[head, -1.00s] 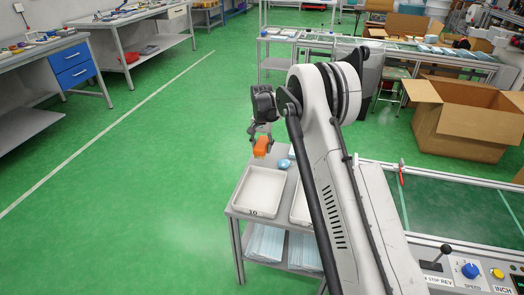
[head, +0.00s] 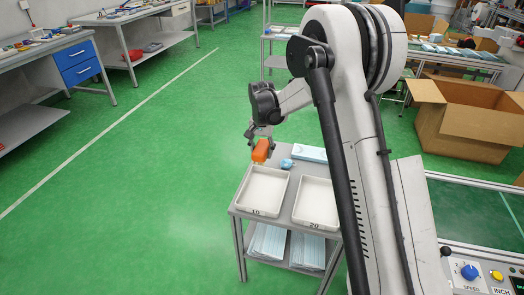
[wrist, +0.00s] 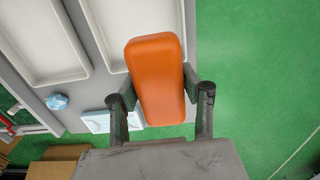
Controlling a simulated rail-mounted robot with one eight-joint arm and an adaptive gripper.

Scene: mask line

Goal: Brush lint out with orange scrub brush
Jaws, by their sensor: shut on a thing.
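My gripper (wrist: 160,108) is shut on the orange scrub brush (wrist: 157,70), with one finger on each side of it in the wrist view. In the head view the orange brush (head: 261,151) hangs below my gripper (head: 259,136), at the far left corner of the small grey table (head: 236,208). The brush's bristles do not show in either view. Two white trays stand on the table, one marked 10 (head: 254,211) and one marked 20 (head: 310,221). I cannot make out lint in them.
A small blue object (head: 286,164) and a flat blue-and-white box (head: 310,153) lie behind the trays. Stacks of blue sheets (head: 268,241) lie on the lower shelf. A conveyor (head: 475,205) and open cardboard box (head: 465,125) are at right. Green floor left of the table is free.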

